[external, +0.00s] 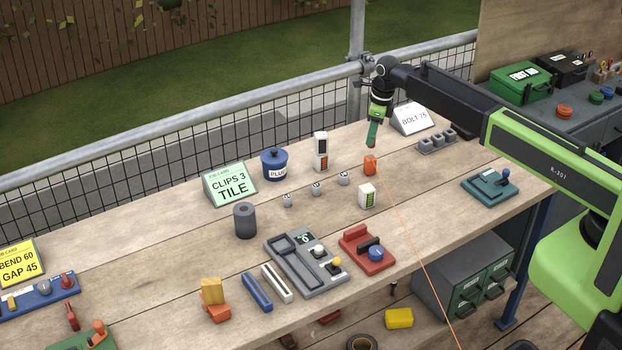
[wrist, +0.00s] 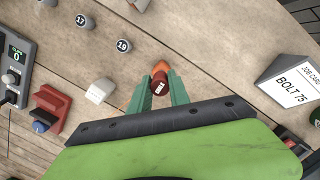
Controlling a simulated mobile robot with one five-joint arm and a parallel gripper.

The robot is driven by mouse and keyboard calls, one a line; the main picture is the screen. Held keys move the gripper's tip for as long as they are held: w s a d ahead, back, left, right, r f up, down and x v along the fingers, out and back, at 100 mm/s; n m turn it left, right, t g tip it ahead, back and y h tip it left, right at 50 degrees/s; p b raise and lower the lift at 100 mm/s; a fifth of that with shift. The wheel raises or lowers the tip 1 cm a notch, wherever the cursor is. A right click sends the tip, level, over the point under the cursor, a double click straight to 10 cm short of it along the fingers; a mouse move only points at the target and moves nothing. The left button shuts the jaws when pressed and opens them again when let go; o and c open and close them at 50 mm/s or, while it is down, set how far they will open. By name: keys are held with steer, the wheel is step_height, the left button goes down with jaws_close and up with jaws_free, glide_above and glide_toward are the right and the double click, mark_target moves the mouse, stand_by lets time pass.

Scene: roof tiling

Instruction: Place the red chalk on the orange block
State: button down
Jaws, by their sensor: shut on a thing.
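My gripper (external: 371,138) is at the far side of the bench, pointing down with its green fingers. In the wrist view my gripper (wrist: 160,84) is shut on a dark red cylinder with a white label, the red chalk (wrist: 161,88). In the external view the fingers mostly hide the chalk. A small orange block (external: 370,165) stands on the bench just below the fingertips, with a visible gap. It also shows in the wrist view (wrist: 160,67), partly hidden behind the chalk. A thin orange line runs from this block towards the bench front.
A red device (external: 367,250) is nearer the front. Another orange piece (external: 216,312) carries a yellow block.

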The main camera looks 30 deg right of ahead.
step_height(320, 180, down, 4)
steer(key=b, duration=0.4)
steer(key=shift+f, duration=0.2)
steer(key=shift+r, duration=0.3)
steer(key=shift+f, duration=0.2)
steer(key=c, duration=1.2)
jaws_free()
steer(key=shift+c, duration=0.2)
step_height(320, 180, up, 12)
steer(key=s+d+r+p, duration=0.1)
steer(key=p, duration=1.1)
steer(key=s+d+n, duration=0.6)
steer(key=s+n, duration=0.6)
steer(key=n, duration=0.1)
steer(key=s+d+f+n+g+h, duration=0.1)
steer(key=s+d+n, duration=0.6)
steer(key=s+n, duration=0.5)
steer(key=shift+s+n, duration=0.35)
steer(key=shift+n, duration=0.65)
